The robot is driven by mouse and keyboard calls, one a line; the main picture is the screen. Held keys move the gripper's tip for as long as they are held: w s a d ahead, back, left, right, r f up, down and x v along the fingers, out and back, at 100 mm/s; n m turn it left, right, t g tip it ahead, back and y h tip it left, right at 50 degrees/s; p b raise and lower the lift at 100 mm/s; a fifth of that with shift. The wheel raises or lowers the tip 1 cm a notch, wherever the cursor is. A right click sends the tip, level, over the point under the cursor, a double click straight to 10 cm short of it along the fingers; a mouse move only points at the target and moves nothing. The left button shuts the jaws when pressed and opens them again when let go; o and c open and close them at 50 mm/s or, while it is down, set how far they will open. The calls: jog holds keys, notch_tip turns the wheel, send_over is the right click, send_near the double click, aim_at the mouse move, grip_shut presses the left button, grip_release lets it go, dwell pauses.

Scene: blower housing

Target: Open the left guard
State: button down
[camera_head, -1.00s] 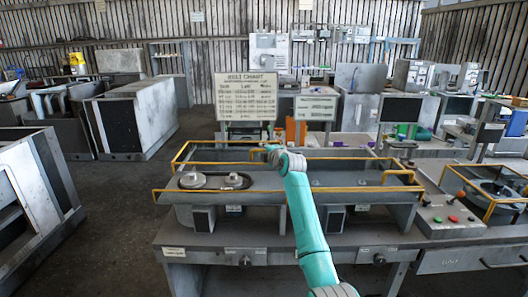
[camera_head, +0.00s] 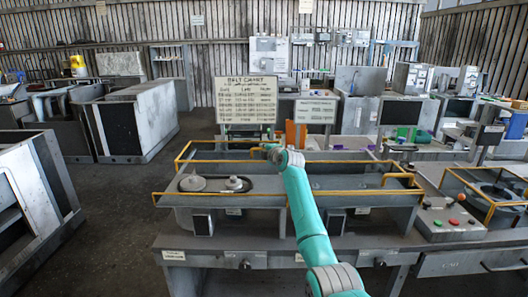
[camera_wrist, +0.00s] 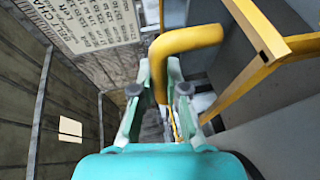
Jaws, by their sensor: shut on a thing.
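The left guard (camera_head: 220,162) is a yellow rail frame around the left part of the bench housing in the head view. Two stepped grey pulleys, one on the left (camera_head: 192,183) and one on the right (camera_head: 235,184), show inside it. My gripper is at the far right end of this frame, mostly hidden behind my teal wrist in the head view. In the wrist view, my gripper (camera_wrist: 158,92) is shut on a bent yellow bar (camera_wrist: 185,40), which passes between its fingers. The bar appears to belong to the left guard.
A belt chart board (camera_head: 246,99) stands behind the bench, and its edge is close in the wrist view (camera_wrist: 95,20). A second yellow-railed section (camera_head: 350,192) lies right of my arm. A control box (camera_head: 444,217) with buttons sits farther right. Open floor lies left.

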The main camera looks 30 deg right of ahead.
jog(key=c, duration=1.2)
grip_release()
jog(key=shift+s, duration=0.1)
jog(key=shift+v, duration=5.9)
